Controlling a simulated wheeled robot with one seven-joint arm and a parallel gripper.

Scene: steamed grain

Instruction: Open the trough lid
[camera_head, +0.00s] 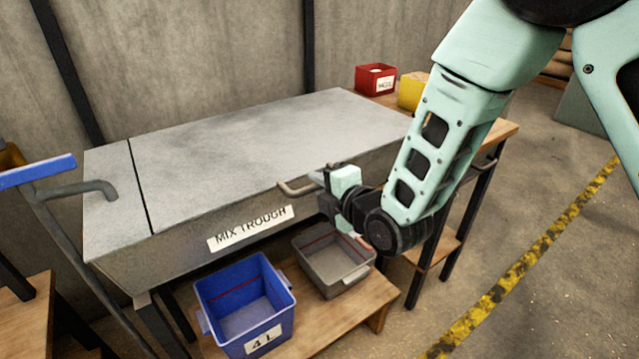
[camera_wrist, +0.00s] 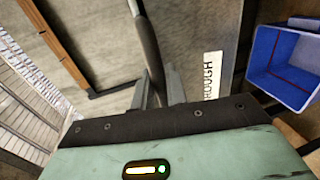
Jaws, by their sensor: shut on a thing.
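The mix trough (camera_head: 160,259) is a grey metal box with a "MIX TROUGH" label on its front. Its flat grey lid (camera_head: 260,150) lies level across the top, closed, beside a narrow fixed strip at the left. A bent bar handle (camera_head: 292,190) sticks out from the lid's front edge. My gripper (camera_head: 322,181) is at this handle and is shut on it. In the wrist view the handle (camera_wrist: 149,45) runs between the two fingers of my gripper (camera_wrist: 160,90). Part of the handle is hidden behind my gripper in the head view.
A blue bin marked "4 L" (camera_head: 211,310) and a grey bin (camera_head: 338,284) stand on a low wooden bench below the trough front. A red bin (camera_head: 366,80) and a yellow bin (camera_head: 411,92) stand on a table behind.

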